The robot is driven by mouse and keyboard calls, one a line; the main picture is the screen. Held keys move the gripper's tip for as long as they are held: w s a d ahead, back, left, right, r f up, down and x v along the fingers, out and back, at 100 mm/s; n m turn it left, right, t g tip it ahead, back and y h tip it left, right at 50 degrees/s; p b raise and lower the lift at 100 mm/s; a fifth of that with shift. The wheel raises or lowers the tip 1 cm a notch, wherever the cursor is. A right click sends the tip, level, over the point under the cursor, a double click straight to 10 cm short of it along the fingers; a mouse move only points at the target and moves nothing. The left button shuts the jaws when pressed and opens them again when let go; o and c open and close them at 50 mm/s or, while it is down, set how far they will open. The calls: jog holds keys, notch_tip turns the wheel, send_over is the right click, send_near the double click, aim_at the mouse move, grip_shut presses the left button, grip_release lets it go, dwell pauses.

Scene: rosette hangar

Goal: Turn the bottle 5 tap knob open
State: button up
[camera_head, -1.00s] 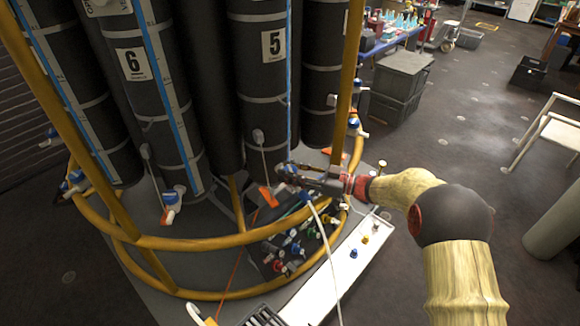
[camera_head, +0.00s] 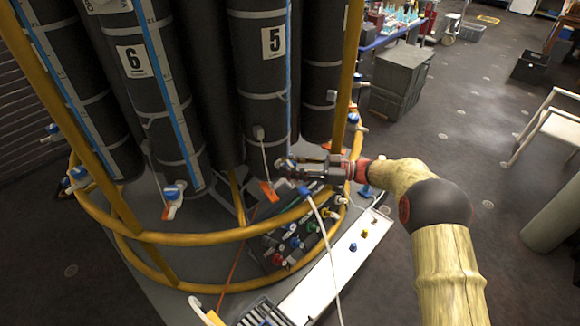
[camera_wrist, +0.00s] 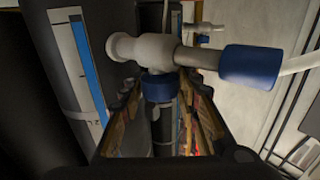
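Bottle 5 (camera_head: 256,95) is a tall black cylinder with a white number plate, hanging inside the yellow frame. Its tap is low at its foot, mostly hidden by my gripper (camera_head: 290,168) in the head view; an orange part (camera_head: 268,192) shows just below. In the wrist view the tap (camera_wrist: 145,48) has a pale body, a blue collar (camera_wrist: 158,88) and a blue fitting (camera_wrist: 252,66) with a white tube leaving right. My gripper (camera_wrist: 160,122) is open, its fingers on either side of the dark part below the collar. I cannot tell whether they touch it.
The yellow ring rail (camera_head: 190,239) curves in front of the bottles. Bottle 6 (camera_head: 138,85) with its own tap (camera_head: 173,198) stands left. A white hose (camera_head: 325,235) hangs below my gripper. Colored connectors lie around a white board (camera_head: 335,265). Grey crates (camera_head: 400,80) stand behind.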

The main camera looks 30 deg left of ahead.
jog(key=o, duration=0.5)
jog(key=shift+c, duration=0.2)
jog(key=v, duration=1.2)
